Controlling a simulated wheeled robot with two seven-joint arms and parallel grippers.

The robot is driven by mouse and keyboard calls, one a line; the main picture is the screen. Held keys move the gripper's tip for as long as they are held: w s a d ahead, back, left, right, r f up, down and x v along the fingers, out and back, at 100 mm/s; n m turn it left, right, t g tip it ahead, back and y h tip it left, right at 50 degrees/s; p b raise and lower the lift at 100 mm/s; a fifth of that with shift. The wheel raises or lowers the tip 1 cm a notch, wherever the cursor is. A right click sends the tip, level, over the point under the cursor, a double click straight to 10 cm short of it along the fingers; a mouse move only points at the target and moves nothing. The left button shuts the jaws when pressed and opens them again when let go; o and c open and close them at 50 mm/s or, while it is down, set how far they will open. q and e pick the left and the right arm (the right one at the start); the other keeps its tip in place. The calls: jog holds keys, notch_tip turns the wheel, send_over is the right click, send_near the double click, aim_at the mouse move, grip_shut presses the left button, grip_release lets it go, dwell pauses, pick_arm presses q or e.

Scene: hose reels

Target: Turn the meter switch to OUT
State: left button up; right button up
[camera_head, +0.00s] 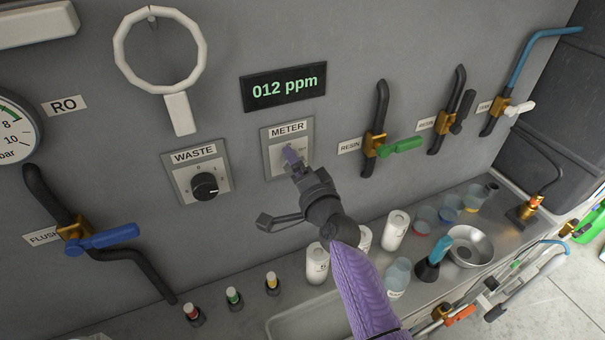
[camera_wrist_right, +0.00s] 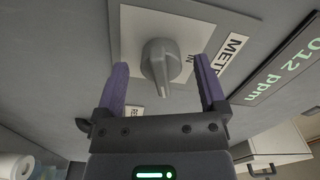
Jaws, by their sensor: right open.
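The meter switch is a grey knob (camera_wrist_right: 160,62) on a light plate (camera_wrist_right: 195,30). In the head view its plate (camera_head: 269,143) sits under the METER label (camera_head: 287,129), and my gripper hides the knob. My right gripper (camera_head: 292,157) is in front of the plate. In the right wrist view my right gripper (camera_wrist_right: 162,78) is open, with one purple finger on each side of the knob and gaps to both. The knob's pointer points down in that view, between the IN mark and a partly hidden label. My left gripper is not in view.
A display (camera_head: 284,87) reading 012 ppm is above the switch. The WASTE knob (camera_head: 205,186) is to the left. A green-handled valve (camera_head: 400,146) is to the right. White bottles (camera_head: 395,230) and a metal bowl (camera_head: 470,246) stand on the counter below.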

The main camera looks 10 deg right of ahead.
jog(key=s+d+p, duration=0.1)
jog(key=s, duration=0.8)
jog(key=shift+d, duration=0.4)
